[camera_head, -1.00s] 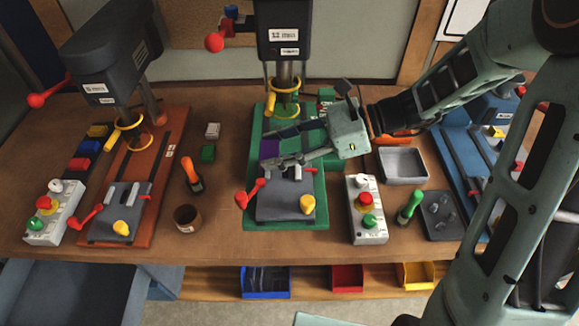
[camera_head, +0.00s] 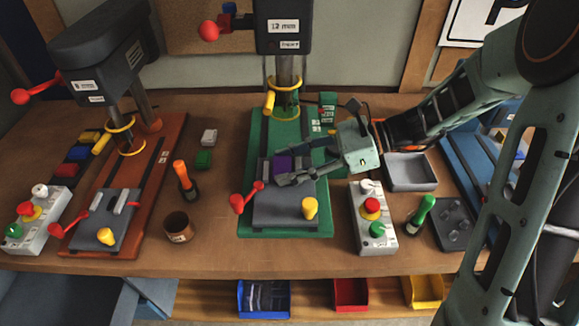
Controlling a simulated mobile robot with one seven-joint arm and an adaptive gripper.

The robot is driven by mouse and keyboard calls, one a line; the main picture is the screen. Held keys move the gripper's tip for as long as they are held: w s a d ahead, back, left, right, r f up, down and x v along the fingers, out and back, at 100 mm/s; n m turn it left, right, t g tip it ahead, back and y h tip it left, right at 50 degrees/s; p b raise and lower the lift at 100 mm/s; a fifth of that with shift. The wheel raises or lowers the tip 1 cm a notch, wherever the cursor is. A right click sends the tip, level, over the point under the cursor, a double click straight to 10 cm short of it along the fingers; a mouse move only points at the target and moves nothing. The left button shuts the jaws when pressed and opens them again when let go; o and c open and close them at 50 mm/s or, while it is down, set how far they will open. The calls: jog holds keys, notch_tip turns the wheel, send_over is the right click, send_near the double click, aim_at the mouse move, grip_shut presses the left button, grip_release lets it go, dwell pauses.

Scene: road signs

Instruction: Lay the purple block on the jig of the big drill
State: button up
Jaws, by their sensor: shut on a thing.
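The purple block (camera_head: 282,164) is between the fingers of my gripper (camera_head: 281,168), which is shut on it. The fingers reach in from the right and partly cover the block. The block is at the back part of the grey jig (camera_head: 283,213), between its upright rails. I cannot tell whether it touches the jig or hangs just above it. The jig sits on the green base (camera_head: 262,135) of the middle drill (camera_head: 283,30), labelled 12 mm. The jig has a red-knobbed lever (camera_head: 240,201) at left and a yellow knob (camera_head: 310,208) at front right.
A smaller-labelled drill (camera_head: 97,55) with an orange base stands left. A button box (camera_head: 372,220), grey tray (camera_head: 410,172) and green-handled tool (camera_head: 421,212) are right of the jig. A brown cup (camera_head: 179,227) and orange-handled tool (camera_head: 184,180) stand left of it.

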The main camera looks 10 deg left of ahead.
jog(key=shift+f, duration=0.2)
jog(key=o, duration=1.2)
jog(key=shift+o, duration=0.2)
jog(key=shift+r, duration=0.3)
jog(key=v, duration=1.2)
jog(key=shift+b, duration=0.4)
jog(key=shift+f, duration=0.1)
